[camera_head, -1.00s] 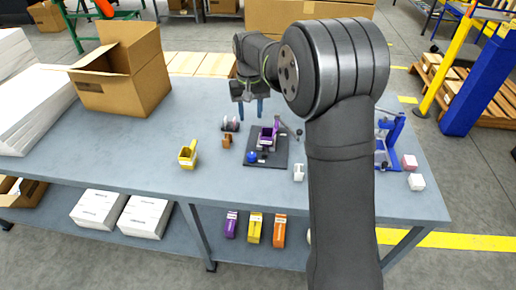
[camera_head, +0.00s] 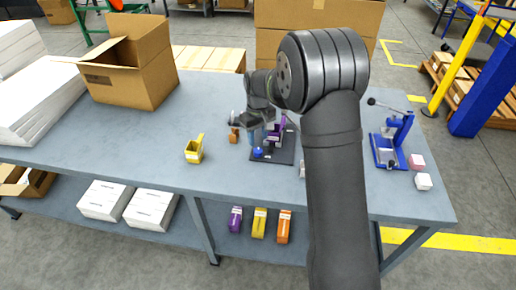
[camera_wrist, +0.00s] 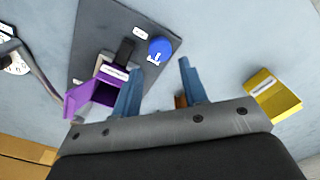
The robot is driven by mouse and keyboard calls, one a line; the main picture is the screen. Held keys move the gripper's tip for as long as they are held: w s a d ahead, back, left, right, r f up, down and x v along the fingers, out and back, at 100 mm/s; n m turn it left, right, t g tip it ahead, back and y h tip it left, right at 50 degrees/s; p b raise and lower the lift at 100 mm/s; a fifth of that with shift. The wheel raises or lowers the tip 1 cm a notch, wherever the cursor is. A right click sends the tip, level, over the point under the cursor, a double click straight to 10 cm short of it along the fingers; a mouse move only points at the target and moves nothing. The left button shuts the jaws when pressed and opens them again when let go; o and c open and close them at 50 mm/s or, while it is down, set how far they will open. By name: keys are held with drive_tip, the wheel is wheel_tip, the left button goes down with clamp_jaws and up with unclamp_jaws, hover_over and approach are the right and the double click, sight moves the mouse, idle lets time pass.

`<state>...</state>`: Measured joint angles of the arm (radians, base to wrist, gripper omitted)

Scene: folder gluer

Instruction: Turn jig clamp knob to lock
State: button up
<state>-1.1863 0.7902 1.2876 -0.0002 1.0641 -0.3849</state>
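The jig is a dark base plate (camera_head: 285,156) on the table, with a purple carton (camera_head: 279,128) in it and a blue knob (camera_head: 258,152) at its near left corner. In the wrist view, the blue knob (camera_wrist: 160,49) has a white marking, and the open purple carton (camera_wrist: 88,99) stands to its lower left beside a black clamp part (camera_wrist: 124,52). My gripper (camera_head: 262,138) is just above the knob in the head view. In the wrist view my gripper (camera_wrist: 161,66) is open, its two blue fingers apart and empty. The knob shows beyond the fingertips, apparently untouched.
A yellow carton (camera_head: 194,151) stands left of the jig. A small brown part (camera_head: 234,134) is between them. A blue lever press (camera_head: 386,152) and pink (camera_head: 416,162) and white (camera_head: 423,181) blocks are at right. A cardboard box (camera_head: 150,82) stands at the back left.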

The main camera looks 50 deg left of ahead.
sight(258, 150)
wheel_tip(258, 150, down, 6)
drive_tip(key=shift+f, duration=0.2)
drive_tip(key=shift+c, duration=0.2)
drive_tip(key=c, duration=0.7)
